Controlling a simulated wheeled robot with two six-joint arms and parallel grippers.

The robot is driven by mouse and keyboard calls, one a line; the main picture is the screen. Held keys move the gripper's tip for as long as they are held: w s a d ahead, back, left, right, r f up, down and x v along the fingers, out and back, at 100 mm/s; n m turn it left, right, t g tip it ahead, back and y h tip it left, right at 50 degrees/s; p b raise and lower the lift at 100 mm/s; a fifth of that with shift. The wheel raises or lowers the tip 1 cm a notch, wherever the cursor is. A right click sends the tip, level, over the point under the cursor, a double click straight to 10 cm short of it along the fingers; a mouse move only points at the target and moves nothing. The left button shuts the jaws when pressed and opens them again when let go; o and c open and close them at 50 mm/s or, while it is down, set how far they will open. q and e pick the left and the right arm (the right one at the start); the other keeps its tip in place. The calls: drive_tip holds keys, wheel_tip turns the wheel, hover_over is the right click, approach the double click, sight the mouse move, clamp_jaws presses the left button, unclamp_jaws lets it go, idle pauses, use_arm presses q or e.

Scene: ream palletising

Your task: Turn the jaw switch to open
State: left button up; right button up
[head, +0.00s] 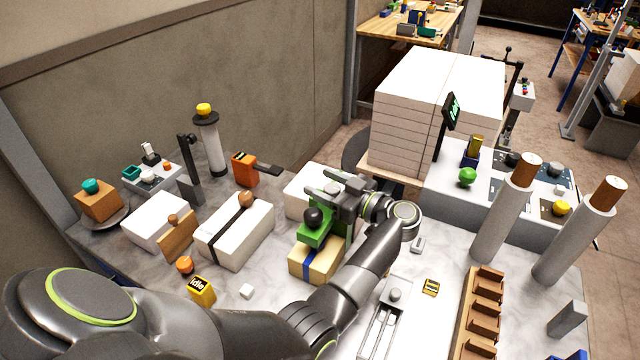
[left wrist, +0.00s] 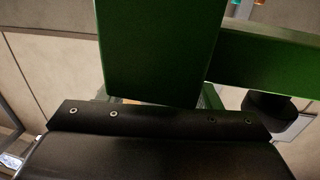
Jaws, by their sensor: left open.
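A green tool (head: 315,238) with a round black knob (head: 314,217) stands over a tan ream with a blue band (head: 318,262). I cannot tell for certain which part of it is the jaw switch. My left gripper (head: 328,188) reaches in from the right, open, its fingers at the upper part of the green tool. In the left wrist view, a green block (left wrist: 155,50) fills the space just ahead of the dark gripper body. A green bar (left wrist: 268,62) and a black round part (left wrist: 268,106) show to the right. The fingertips are hidden there. My right gripper is not in view.
White reams (head: 236,232) lie left of the tool, and a tall paper stack (head: 415,125) stands behind. A grey console (head: 470,208) with a green ball is at right. Two brown-topped posts (head: 505,215) and a wooden rack (head: 480,315) stand front right.

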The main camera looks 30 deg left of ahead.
use_arm(q)
drive_tip(key=shift+d, duration=0.1)
drive_tip(key=c, duration=1)
drive_tip(key=shift+f+n+g+b, duration=0.15)
drive_tip(key=shift+n+g+b, duration=0.9)
drive_tip(key=shift+g, duration=0.45)
drive_tip(key=shift+s+n+g+b, duration=0.25)
drive_tip(key=shift+n+g+b, duration=0.2)
drive_tip(key=shift+g, duration=0.35)
drive_tip(key=o, duration=1)
drive_tip(key=shift+c, duration=0.2)
drive_tip(key=shift+o, duration=0.2)
